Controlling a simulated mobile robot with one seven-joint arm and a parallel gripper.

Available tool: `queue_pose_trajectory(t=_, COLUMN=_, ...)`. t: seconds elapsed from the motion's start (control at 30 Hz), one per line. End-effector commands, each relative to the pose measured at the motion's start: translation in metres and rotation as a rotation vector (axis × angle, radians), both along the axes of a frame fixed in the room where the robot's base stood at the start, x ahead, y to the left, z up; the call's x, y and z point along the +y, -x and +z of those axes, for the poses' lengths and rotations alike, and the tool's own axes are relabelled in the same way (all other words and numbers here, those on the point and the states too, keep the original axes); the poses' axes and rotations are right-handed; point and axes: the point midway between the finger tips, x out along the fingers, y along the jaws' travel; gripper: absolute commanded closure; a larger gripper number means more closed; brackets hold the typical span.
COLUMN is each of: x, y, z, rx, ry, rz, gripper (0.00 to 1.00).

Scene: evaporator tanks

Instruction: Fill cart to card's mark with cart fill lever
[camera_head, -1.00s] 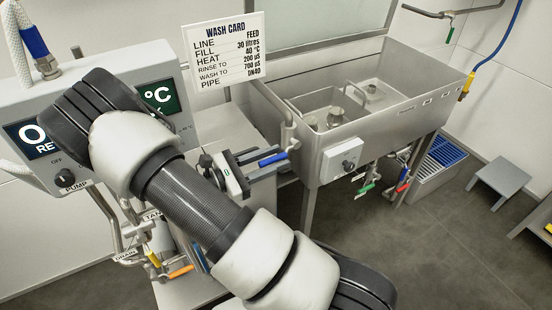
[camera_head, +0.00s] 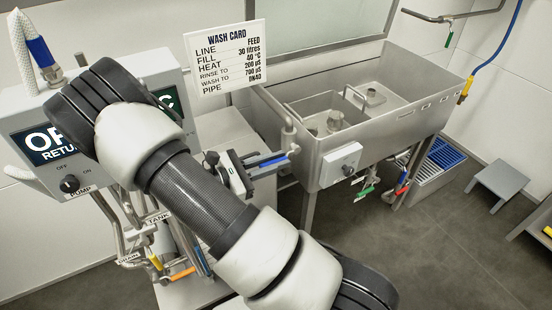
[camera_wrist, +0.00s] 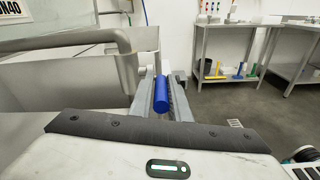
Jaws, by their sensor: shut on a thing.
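The fill lever's blue handle (camera_head: 270,161) is at the left end of the steel basin (camera_head: 385,135). My gripper (camera_head: 283,157) is shut on this handle. In the wrist view the blue handle (camera_wrist: 161,95) lies lengthwise between the two grey fingers (camera_wrist: 163,82), beside a steel pipe. The white wash card (camera_head: 227,60) stands behind and reads LINE FEED, FILL 30 litres, HEAT 40 °C, RINSE TO 200 µS, WASH TO 700 µS, PIPE DN40. I cannot make out a liquid level or a fill mark. Which vessel is the cart is unclear.
A grey control box (camera_head: 60,150) with a pump knob (camera_head: 69,184) is at left, partly behind my arm. Orange (camera_head: 182,273) and yellow handles sit below it. A knob box (camera_head: 342,164) is on the basin front.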

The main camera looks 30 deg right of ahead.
Motion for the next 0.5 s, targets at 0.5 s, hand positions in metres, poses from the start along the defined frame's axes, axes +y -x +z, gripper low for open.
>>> queue_pose_trajectory(t=0.5, x=-0.009, y=0.004, z=0.028, rx=0.017, ry=-0.388, rz=-0.011, gripper=1.0)
